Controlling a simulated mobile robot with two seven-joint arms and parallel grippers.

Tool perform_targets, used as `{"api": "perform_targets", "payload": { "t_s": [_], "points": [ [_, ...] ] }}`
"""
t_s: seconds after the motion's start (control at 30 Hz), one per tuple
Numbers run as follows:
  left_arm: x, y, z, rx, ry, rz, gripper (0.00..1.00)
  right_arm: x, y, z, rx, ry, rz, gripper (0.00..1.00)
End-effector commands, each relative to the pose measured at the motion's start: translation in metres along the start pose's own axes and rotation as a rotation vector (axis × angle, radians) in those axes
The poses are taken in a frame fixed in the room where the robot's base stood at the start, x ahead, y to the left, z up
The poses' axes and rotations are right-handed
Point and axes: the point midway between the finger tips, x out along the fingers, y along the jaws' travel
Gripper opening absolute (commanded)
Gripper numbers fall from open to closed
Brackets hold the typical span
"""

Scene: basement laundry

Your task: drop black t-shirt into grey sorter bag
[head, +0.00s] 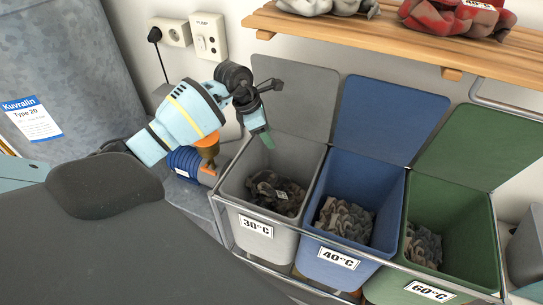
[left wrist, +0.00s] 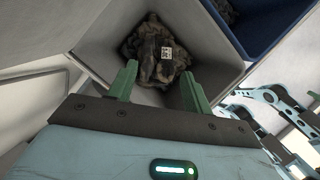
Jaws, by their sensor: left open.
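The grey sorter bag (head: 248,223), labelled 30°C, stands at the left of three bags with its lid raised. A dark, crumpled, patterned cloth bundle with a small white tag (head: 275,190) lies at its bottom; I cannot tell whether it is one garment or several. The bundle also shows in the left wrist view (left wrist: 152,45). My left gripper (head: 266,138) is above the grey bag's opening, pointing down. Its green fingers (left wrist: 160,78) are apart with nothing between them, clear of the bundle. My right gripper is not in the head view.
A blue 40°C bag (head: 315,255) and a green 60°C bag (head: 470,270) stand to the right, each holding cloth. A wooden shelf (head: 420,40) with grey and red bundles hangs above. A blue ribbed container (head: 185,163) is left of the grey bag.

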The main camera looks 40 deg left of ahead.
Motion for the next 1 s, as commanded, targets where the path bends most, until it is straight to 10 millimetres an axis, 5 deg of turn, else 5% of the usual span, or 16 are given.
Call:
{"api": "perform_targets", "payload": {
  "t_s": [0.6, 1.0],
  "points": [
    [-0.072, 0.000, 0.000, 0.001, -0.001, 0.002, 0.50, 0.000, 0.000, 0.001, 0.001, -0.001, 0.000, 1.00],
    [-0.078, 0.000, 0.000, 0.000, 0.000, 0.000, 0.50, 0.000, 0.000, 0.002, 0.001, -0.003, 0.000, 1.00]
  ]
}}
